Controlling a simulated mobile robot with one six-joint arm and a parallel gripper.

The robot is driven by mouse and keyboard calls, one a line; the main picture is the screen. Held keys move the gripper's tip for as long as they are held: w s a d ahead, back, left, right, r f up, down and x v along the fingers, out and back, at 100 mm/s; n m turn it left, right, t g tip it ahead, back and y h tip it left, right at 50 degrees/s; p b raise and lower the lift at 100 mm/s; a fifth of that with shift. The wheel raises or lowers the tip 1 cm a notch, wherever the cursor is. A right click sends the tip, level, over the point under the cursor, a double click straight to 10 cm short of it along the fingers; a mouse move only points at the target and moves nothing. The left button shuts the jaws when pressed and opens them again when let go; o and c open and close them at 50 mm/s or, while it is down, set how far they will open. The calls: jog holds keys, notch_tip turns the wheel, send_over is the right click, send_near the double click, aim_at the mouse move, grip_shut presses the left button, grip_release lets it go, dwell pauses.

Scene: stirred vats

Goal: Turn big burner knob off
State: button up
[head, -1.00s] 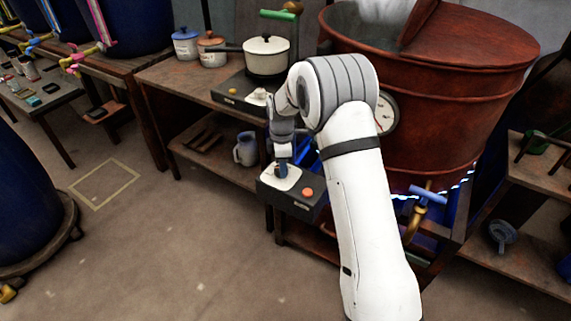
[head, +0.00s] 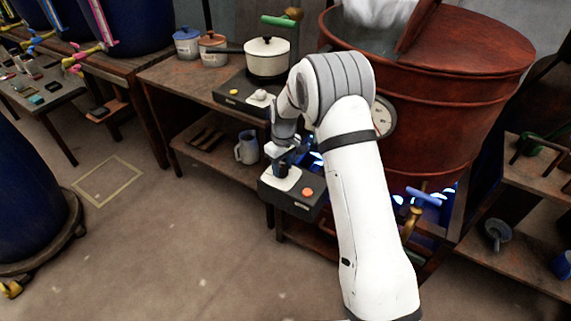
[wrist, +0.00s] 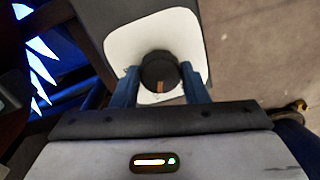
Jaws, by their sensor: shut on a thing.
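The big burner knob (wrist: 158,72) is round and black with an orange mark, on a white plate of a dark control box (head: 291,192). In the wrist view the mark is on the side nearest my gripper. My gripper (wrist: 159,77) has its two blue fingers on either side of the knob, shut on it. In the head view my gripper (head: 284,160) reaches down to the box, and the knob is partly hidden. Blue flames (wrist: 38,45) show at the left of the wrist view; in the head view flames (head: 427,196) burn beneath the big red-brown vat (head: 440,110).
An orange button (head: 307,192) is on the same box. A small burner (head: 243,92) with a white pot (head: 267,58) stands on the bench behind. A blue-handled tap (head: 424,197) juts from the vat's front. The floor at left is open.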

aim_at(283, 169)
jog(key=m, duration=0.3)
jog(key=m+p, duration=0.1)
jog(key=m, duration=0.2)
jog(key=shift+s+a, duration=0.2)
jog(key=m, duration=0.6)
jog(key=shift+f+m+p, duration=0.1)
jog(key=shift+m+p, duration=0.3)
jog(key=shift+d, duration=0.1)
jog(key=o, duration=1)
jog(key=shift+w, duration=0.1)
notch_tip(283, 169, up, 8)
jog(key=shift+d+f+p, duration=0.1)
jog(key=shift+d+p, duration=0.05)
jog(key=shift+p, duration=0.35)
